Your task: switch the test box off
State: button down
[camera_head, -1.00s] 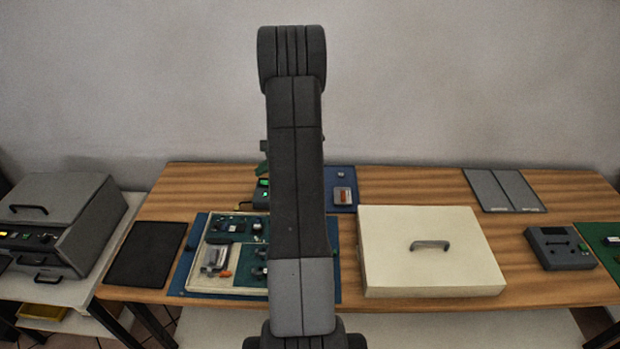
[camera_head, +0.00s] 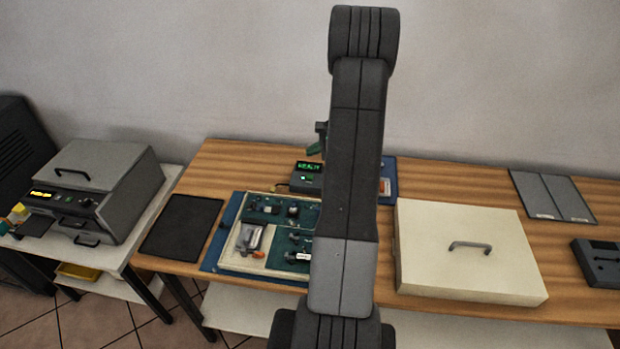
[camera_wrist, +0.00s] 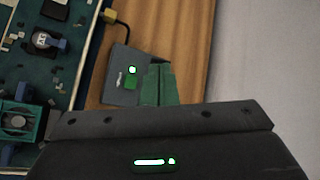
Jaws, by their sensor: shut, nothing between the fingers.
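The test box (camera_head: 306,180) is a small dark box with a lit green display, behind the circuit board tray on the wooden table. In the wrist view, part of a grey box (camera_wrist: 117,84) shows with a green lit spot, a small pale mark and a yellow cable at its corner; it appears to be the test box. My gripper (camera_head: 315,149) is shut and empty, with green fingertips, and shows just above and behind the test box. In the wrist view its green fingertips (camera_wrist: 158,85) overlap the box's right edge; I cannot tell whether they touch it.
The cream tray (camera_head: 230,262) with circuit boards lies in front of the test box. A black mat (camera_head: 181,227) is at its left. A cream lidded case (camera_head: 465,250) stands at right. A grey machine (camera_head: 105,185) stands on the left side table.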

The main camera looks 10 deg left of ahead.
notch_tip(320, 180, down, 6)
jog(key=b, duration=0.3)
jog(key=shift+f+b, duration=0.25)
jog(key=shift+b, duration=0.05)
jog(key=shift+f+b, duration=0.5)
jog(key=shift+f, duration=0.05)
dwell(1.2)
jog(key=shift+f+b, duration=0.4)
jog(key=shift+b, duration=0.15)
jog(key=shift+f+b, duration=0.45)
jog(key=shift+b, duration=0.05)
dwell(0.5)
dwell(0.3)
jog(key=shift+r+p, duration=0.45)
jog(key=shift+r, duration=0.45)
jog(key=shift+r+p, duration=1.35)
jog(key=shift+r, duration=1.15)
